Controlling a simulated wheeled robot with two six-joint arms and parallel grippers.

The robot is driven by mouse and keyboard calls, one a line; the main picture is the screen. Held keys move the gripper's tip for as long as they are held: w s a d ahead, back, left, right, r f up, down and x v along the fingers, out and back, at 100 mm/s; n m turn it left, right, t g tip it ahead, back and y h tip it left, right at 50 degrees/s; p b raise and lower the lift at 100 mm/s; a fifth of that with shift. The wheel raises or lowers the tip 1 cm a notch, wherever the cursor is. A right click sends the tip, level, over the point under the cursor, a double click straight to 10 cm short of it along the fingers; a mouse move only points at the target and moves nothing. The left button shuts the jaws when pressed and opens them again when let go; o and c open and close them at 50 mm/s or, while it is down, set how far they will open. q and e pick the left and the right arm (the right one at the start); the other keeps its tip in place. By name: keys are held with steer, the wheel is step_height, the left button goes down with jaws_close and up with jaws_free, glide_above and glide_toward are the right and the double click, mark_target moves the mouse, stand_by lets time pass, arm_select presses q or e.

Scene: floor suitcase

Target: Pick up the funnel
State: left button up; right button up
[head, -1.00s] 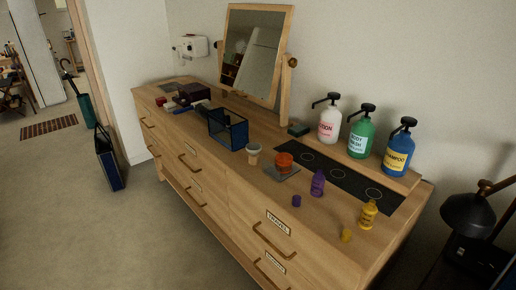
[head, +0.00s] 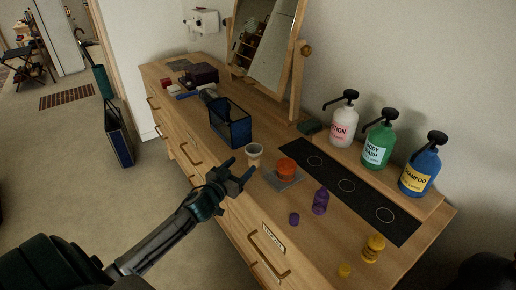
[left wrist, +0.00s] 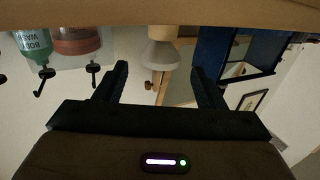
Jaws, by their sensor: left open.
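The pale funnel (head: 254,150) sits wide end up in a small beige holder (head: 254,162) near the front edge of the wooden dresser. In the left wrist view, which looks upside down, the funnel (left wrist: 160,53) shows between the two fingers, beyond their tips. My left gripper (head: 241,169) is open and empty, just in front of the funnel at the dresser's front edge. It also shows in the left wrist view (left wrist: 160,70). My right gripper is not in view.
A dark blue wire basket (head: 231,124) stands left of the funnel. An orange bowl-like item (head: 286,165) on a grey plate (head: 283,181) stands to its right. A purple bottle (head: 320,201), yellow bottle (head: 373,248) and several pump bottles (head: 378,145) stand farther right.

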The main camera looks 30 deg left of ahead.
mark_target(249, 153)
arm_select(q)
steer(key=shift+w+r+p, duration=0.2)
steer(key=shift+r+p, duration=0.35)
steer(key=shift+r, duration=0.2)
steer(key=shift+w+d+f, duration=0.1)
steer(key=shift+w+f, duration=0.3)
steer(key=shift+w, duration=0.45)
steer(key=shift+w+f, duration=0.1)
steer(key=shift+w, duration=0.65)
steer(key=shift+w+r, duration=0.2)
steer(key=shift+w, duration=0.35)
steer(key=w+b, duration=0.1)
steer(key=w, duration=0.1)
steer(key=shift+w+a+r+b, duration=0.2)
steer(key=shift+w+r+b, duration=0.15)
steer(key=shift+w+b, duration=0.05)
steer(key=shift+w, duration=0.55)
steer(key=shift+r, duration=0.1)
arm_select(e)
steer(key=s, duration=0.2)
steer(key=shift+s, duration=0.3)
